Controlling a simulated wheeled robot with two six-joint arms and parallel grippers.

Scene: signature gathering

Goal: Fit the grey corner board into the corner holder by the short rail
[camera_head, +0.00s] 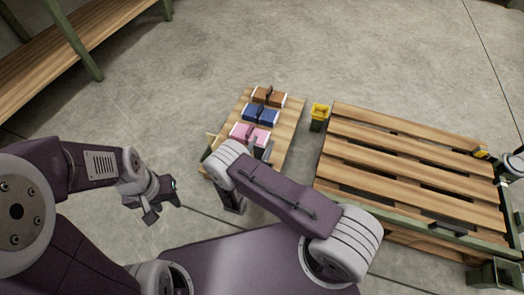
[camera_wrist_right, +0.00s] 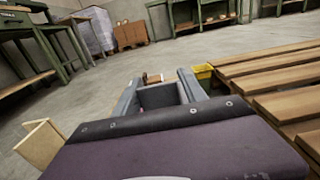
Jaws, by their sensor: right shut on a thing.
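My right gripper (camera_head: 258,150) is at the near end of a small wooden table, beside the pink blocks. In the right wrist view its two grey fingers (camera_wrist_right: 158,88) stand on either side of a grey piece (camera_wrist_right: 162,97), probably the grey corner board, and hold it. In the head view my arm hides most of this piece. A yellow-topped green holder (camera_head: 319,113) stands at the pallet's far left corner; it also shows in the wrist view (camera_wrist_right: 202,71). Another green holder (camera_head: 494,274) is at the lower right. I cannot tell which is the task's holder. My left gripper (camera_head: 163,202) is open and empty above the floor.
The small table (camera_head: 290,124) carries brown (camera_head: 268,96), blue (camera_head: 261,115) and pink blocks (camera_head: 249,133). A slatted wooden pallet (camera_head: 410,165) with a green rail (camera_head: 425,225) lies to the right. A shelf (camera_head: 75,40) stands upper left. Floor is clear between.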

